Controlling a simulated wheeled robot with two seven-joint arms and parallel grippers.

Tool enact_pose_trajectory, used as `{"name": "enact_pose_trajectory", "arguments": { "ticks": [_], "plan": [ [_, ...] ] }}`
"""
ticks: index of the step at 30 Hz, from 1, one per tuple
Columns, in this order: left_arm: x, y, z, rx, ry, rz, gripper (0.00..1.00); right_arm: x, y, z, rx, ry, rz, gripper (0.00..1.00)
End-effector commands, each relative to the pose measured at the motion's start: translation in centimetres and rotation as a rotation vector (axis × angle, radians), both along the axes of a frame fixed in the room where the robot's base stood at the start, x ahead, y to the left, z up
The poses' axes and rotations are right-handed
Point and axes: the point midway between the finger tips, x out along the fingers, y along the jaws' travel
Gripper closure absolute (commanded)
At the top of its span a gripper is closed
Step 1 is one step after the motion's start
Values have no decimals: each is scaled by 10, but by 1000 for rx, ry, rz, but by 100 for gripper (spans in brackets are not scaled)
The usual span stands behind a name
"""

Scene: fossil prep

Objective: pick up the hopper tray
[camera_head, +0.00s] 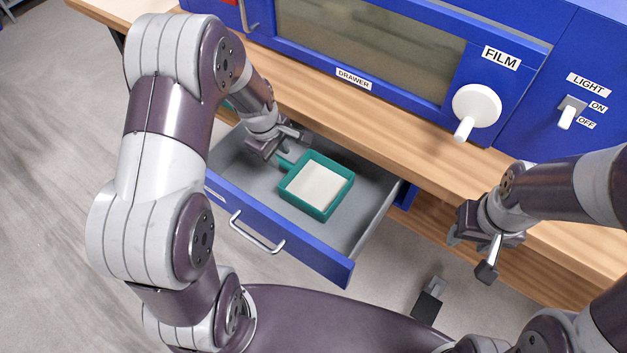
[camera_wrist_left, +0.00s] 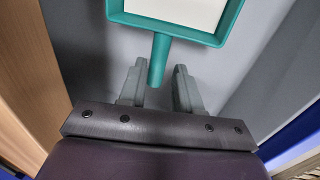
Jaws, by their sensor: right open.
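The hopper tray (camera_head: 317,186) is a teal square tray with a white floor and a short handle. It lies in the open drawer (camera_head: 235,151). Its handle (camera_wrist_left: 159,59) points toward my left gripper. My left gripper (camera_head: 281,152) is inside the drawer at the handle end. In the left wrist view my left gripper (camera_wrist_left: 159,84) is open, with one finger on each side of the handle's end and gaps showing between. My right gripper (camera_head: 470,254) is open and empty, in front of the bench at the right, away from the tray.
The blue cabinet (camera_head: 420,28) with a window, a white FILM knob (camera_head: 476,106) and a LIGHT switch (camera_head: 570,112) stands on the wooden bench (camera_head: 420,150). The drawer's blue front with its metal handle (camera_head: 256,233) faces my body. Drawer walls surround the tray.

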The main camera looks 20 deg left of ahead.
Motion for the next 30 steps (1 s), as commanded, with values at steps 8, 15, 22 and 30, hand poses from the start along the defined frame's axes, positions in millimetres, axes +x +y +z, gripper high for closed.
{"name": "enact_pose_trajectory", "arguments": {
  "ticks": [8,15,22,30],
  "plan": [
    [9,-10,-46,1,2,-3,67,0,0,-6,0,0,0,53],
    [11,-10,-51,1,-2,-4,67,0,0,-6,0,0,0,53],
    [11,-10,-50,1,-1,-3,100,0,0,-6,0,0,0,53],
    [11,-10,-47,1,-2,-4,100,0,0,-5,0,0,0,53]
  ]
}}
